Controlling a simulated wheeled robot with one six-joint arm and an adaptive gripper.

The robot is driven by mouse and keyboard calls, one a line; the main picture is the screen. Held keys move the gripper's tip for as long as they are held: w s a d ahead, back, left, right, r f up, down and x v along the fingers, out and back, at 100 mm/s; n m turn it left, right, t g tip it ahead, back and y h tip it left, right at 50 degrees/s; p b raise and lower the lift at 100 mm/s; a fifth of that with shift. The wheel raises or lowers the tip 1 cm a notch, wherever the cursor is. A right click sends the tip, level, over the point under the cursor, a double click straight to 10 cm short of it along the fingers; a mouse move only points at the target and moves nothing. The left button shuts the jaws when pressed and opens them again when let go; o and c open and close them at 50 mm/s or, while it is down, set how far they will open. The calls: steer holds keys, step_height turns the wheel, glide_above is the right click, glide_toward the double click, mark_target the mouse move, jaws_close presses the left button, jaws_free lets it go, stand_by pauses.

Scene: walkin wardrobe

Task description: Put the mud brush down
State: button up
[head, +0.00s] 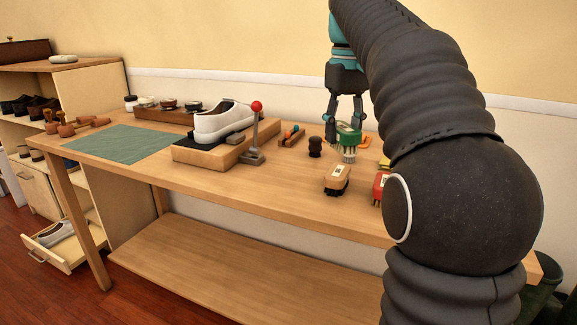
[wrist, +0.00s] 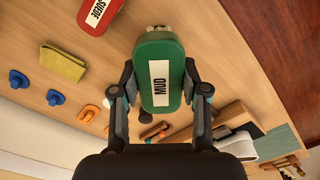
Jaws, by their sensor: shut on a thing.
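The mud brush (head: 348,137) has a green back and pale bristles pointing down. My gripper (head: 344,127) is shut on it, a finger on each side, over the right part of the wooden workbench (head: 250,187). In the wrist view the green back of the brush (wrist: 158,60) shows a white "MUD" label between the two fingers. The bristle tips are close to the bench top; I cannot tell whether they touch it.
A tan brush (head: 337,179) and a red suede brush (head: 379,188) stand nearer the front edge. A dark dauber (head: 315,147) is just left. A white shoe (head: 222,120) rests on a wooden block. Bare bench lies front left; a yellow cloth (wrist: 64,65) is nearby.

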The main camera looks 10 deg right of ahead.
steer(key=w+a+f, duration=0.2)
steer(key=w, duration=0.1)
steer(key=w+a+f, duration=0.2)
steer(key=a, duration=0.1)
steer(key=w+a+f, duration=0.2)
steer(key=w, duration=0.1)
steer(key=shift+w+a+f, duration=0.3)
steer(key=shift+w+f, duration=0.05)
steer(key=shift+f, duration=0.05)
steer(key=shift+f+b, duration=0.75)
steer(key=shift+f, duration=1.3)
steer(key=shift+f, duration=0.1)
steer(key=o, duration=1.3)
